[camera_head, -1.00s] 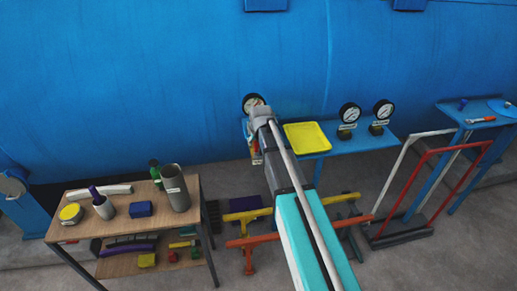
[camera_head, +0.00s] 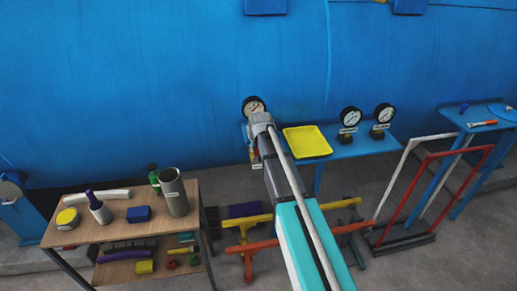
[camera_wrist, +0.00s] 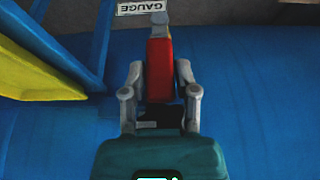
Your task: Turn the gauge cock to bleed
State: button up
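The gauge cock's red handle (camera_wrist: 160,66) stands between the fingers of my gripper (camera_wrist: 160,72) in the wrist view. The fingers lie close along both sides, and the gripper appears shut on it. A grey end of the cock and a white GAUGE tag (camera_wrist: 142,7) show just beyond. In the head view my gripper (camera_head: 257,140) reaches the left end of the blue shelf, below a round pressure gauge (camera_head: 254,106). My arm hides most of the cock there.
A yellow tray (camera_head: 307,141) lies on the blue shelf (camera_head: 345,151) close to my arm, with two more gauges (camera_head: 350,118) to its right. The blue vessel (camera_head: 160,80) fills the back. A wooden tool table (camera_head: 115,222) stands at left, red and white frames (camera_head: 433,180) at right.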

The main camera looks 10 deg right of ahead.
grip_shut()
jog(key=shift+d, duration=0.35)
jog(key=shift+a, duration=0.25)
jog(key=shift+d, duration=0.1)
jog(key=shift+a, duration=0.25)
